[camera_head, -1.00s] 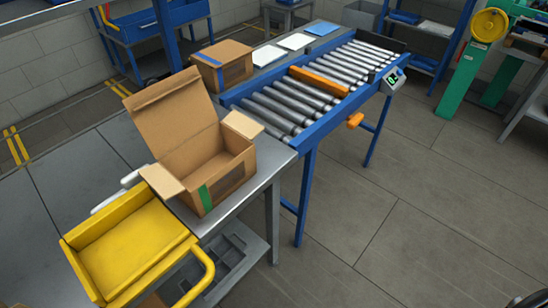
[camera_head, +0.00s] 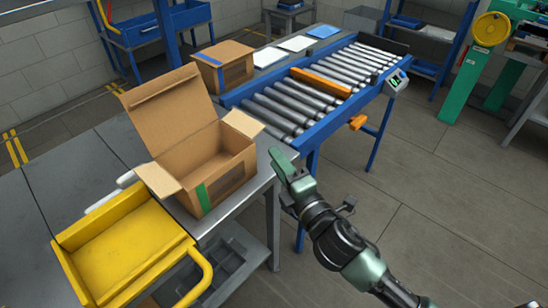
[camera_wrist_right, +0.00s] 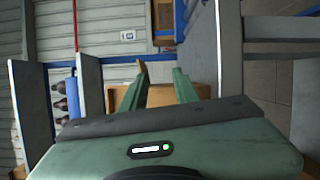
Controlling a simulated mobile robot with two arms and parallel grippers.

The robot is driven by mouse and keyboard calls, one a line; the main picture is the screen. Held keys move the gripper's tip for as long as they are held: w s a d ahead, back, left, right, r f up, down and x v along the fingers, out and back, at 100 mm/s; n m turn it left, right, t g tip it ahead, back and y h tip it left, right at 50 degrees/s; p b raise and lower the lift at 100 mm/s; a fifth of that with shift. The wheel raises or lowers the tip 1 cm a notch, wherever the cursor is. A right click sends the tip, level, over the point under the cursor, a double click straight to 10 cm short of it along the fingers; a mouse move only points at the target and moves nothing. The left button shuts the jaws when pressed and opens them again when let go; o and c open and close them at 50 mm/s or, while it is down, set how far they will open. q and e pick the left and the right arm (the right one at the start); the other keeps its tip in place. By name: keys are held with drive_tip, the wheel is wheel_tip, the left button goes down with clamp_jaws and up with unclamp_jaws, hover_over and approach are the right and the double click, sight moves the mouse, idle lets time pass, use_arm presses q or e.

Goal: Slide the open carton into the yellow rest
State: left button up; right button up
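The open carton (camera_head: 202,158) is a brown cardboard box standing upright on the grey bench, its large lid flap raised and side flaps folded out. A green strip marks its near corner. The yellow rest (camera_head: 130,252) is a tray with raised sides at the bench's near end, just in front of the carton; a carton flap reaches its edge. My right gripper (camera_head: 282,165) is right of the carton and apart from it. In the right wrist view its two green fingers (camera_wrist_right: 157,88) are spread and empty, with brown cardboard beyond them. My left gripper is not in view.
A blue roller conveyor (camera_head: 305,95) with an orange bar across it joins the bench behind. A second brown box (camera_head: 222,65) and flat sheets (camera_head: 297,43) lie beside it. A yellow handle rail (camera_head: 200,275) curves beside the rest.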

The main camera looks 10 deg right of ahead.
sight(250, 124)
drive_tip(key=r, duration=0.1)
drive_tip(key=n, duration=0.1)
drive_tip(key=a+r+y, duration=0.1)
drive_tip(key=shift+s+a+r+n, duration=0.1)
drive_tip(key=shift+s+r+n, duration=0.15)
drive_tip(key=shift+r+n, duration=0.1)
drive_tip(key=x, duration=0.4)
drive_tip(key=p+x, duration=0.1)
drive_tip(key=x, duration=0.7)
drive_tip(key=shift+r, duration=0.25)
clamp_jaws()
idle(0.8)
